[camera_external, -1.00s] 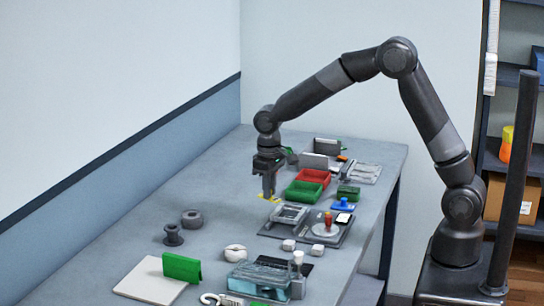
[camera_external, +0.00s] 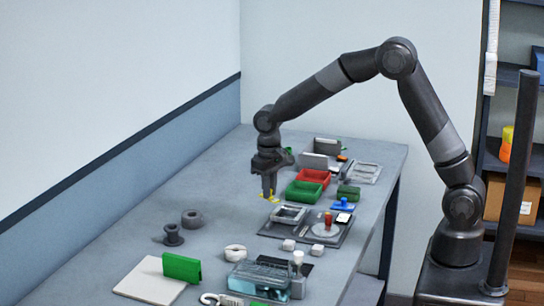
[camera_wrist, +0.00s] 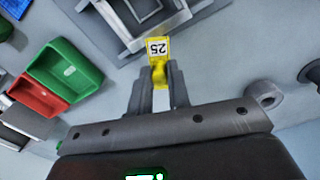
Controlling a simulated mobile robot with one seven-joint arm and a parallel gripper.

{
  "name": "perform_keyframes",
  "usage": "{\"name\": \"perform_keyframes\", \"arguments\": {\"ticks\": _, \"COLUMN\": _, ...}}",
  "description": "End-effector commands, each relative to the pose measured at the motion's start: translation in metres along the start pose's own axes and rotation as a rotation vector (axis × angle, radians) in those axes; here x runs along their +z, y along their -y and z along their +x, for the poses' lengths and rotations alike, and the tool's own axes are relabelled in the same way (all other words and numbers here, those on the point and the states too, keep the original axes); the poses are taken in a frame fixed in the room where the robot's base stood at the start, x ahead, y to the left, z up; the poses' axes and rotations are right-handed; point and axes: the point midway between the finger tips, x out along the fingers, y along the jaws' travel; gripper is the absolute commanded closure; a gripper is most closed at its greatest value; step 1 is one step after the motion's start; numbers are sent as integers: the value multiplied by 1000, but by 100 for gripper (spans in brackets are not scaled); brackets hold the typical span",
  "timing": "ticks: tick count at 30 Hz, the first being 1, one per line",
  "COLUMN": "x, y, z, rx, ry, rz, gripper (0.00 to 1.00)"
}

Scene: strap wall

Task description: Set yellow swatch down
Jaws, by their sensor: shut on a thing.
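The yellow swatch (camera_wrist: 158,49) is a small strip with a white label reading 25, seen in the wrist view. My gripper (camera_wrist: 160,80) is shut on its near end. In the external view my gripper (camera_external: 269,196) points down low over the table, left of the green bin. The yellow swatch (camera_external: 265,197) shows there only as small yellow bits around the fingertips. I cannot tell whether it touches the table.
A green bin (camera_external: 303,191) and a red bin (camera_external: 313,178) stand just right of my gripper. A grey frame fixture (camera_external: 289,214) on a dark mat lies in front. Two dark spools (camera_external: 173,235) stand nearer left. The table (camera_external: 215,185) left of my gripper is bare.

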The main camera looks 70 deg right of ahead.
Motion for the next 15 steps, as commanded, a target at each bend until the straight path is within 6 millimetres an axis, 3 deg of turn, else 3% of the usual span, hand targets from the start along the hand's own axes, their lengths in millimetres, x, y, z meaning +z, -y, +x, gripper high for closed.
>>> {"name": "perform_keyframes", "arguments": {"ticks": 15, "x": 21, "y": 38, "z": -50, "rx": -14, "ry": -4, "rz": -431, "gripper": 100}}
